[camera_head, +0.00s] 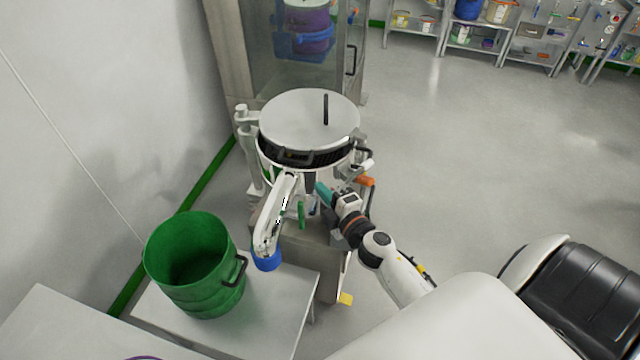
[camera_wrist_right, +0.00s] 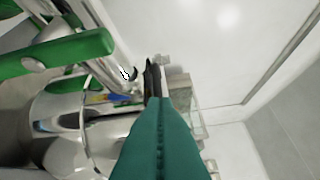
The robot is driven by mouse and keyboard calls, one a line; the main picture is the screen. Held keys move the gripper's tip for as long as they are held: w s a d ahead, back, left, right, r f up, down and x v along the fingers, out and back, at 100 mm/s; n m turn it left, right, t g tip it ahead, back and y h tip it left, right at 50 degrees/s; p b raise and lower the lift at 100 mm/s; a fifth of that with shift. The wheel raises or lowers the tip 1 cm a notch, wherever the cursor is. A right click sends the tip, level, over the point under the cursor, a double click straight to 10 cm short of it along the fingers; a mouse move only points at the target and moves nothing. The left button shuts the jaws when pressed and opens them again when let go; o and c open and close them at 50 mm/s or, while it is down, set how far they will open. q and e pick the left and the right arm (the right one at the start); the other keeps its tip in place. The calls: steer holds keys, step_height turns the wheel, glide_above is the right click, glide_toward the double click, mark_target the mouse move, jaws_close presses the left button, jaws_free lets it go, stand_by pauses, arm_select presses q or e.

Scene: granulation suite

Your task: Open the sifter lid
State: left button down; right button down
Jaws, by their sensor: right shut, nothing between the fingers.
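The sifter (camera_head: 305,165) stands in the middle of the head view, a round metal drum on a steel base. Its flat grey lid (camera_head: 300,118) lies on top and looks closed, with a dark upright handle (camera_head: 326,109) on it. My right gripper (camera_head: 322,192) is at the front of the drum, below the lid and beside the green lever (camera_head: 302,215). Its teal fingers (camera_wrist_right: 158,140) are together and empty in the right wrist view, where a green handle (camera_wrist_right: 65,52) shows to their left. My left gripper is not in view.
A white spout with a blue end (camera_head: 267,260) juts from the sifter's front. A green bin (camera_head: 195,265) stands on a white table (camera_head: 290,300) at the lower left. A glass-door cabinet (camera_head: 305,60) is behind the sifter. Open floor (camera_head: 480,150) lies to the right.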

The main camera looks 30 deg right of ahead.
mark_target(298, 163)
steer(key=w, duration=0.8)
steer(key=shift+w+f+p, duration=0.1)
steer(key=shift+f+p, duration=0.1)
steer(key=shift+p, duration=0.15)
steer(key=d, duration=0.1)
steer(key=d+n+y, duration=0.1)
steer(key=d, duration=0.1)
steer(key=d+y, duration=0.1)
steer(key=shift+w+d+n+b, duration=0.15)
steer(key=shift+w+n+b, duration=0.15)
steer(key=shift+w, duration=0.05)
